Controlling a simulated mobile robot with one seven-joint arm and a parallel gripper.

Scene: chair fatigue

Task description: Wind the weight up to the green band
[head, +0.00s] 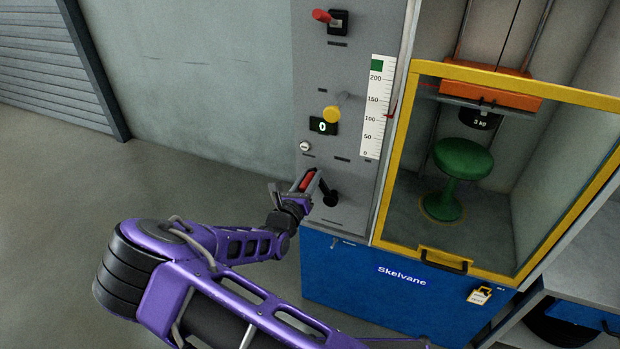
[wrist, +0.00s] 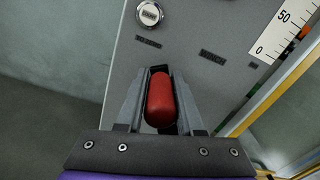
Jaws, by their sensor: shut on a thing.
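My gripper (head: 299,190) is shut on the red crank grip (head: 308,180), low on the grey panel. In the wrist view the grip (wrist: 160,100) lies between both fingers. The black crank arm (head: 325,189) runs down right from it to its hub. The weight (head: 480,120), black and marked 3 kg, hangs under an orange carriage (head: 490,92) above a green stool (head: 463,158). A gap shows between weight and seat. The white scale (head: 374,130) has the green band (head: 377,65) at its top, above 200. A small red pointer (head: 390,115) shows beside the scale, near 100.
A yellow-framed clear guard (head: 384,200) covers the stool bay and looks closed. Open floor lies left.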

